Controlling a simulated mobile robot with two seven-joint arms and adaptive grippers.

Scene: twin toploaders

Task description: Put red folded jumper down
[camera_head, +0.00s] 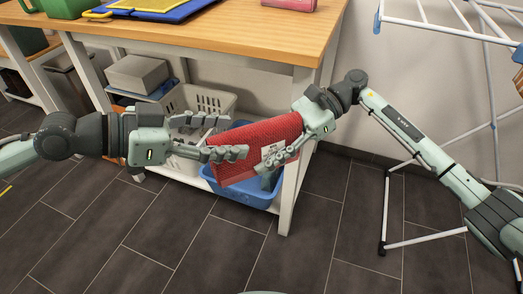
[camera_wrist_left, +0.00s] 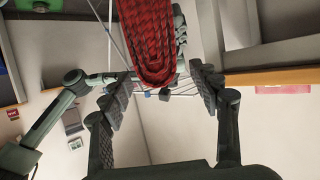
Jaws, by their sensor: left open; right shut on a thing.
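The red folded jumper (camera_head: 250,148) hangs in the air in front of the table's right front leg, a pale label on its side. My right gripper (camera_head: 281,155) is shut on its right part. My left gripper (camera_head: 226,138) is open, its fingers pointing at the jumper's left part. In the left wrist view the folded edge of the jumper (camera_wrist_left: 150,50) comes down from the top, between and beyond the two open fingertips of my left gripper (camera_wrist_left: 158,84). I cannot tell whether the left fingers touch the cloth.
The wooden tabletop (camera_head: 210,38) carries blue and yellow items and a pink box (camera_head: 291,4). On the shelf below are a white basket (camera_head: 205,102), a blue basin (camera_head: 245,190) and a grey box (camera_head: 142,74). A white drying rack (camera_head: 388,190) stands at right. The tiled floor in front is clear.

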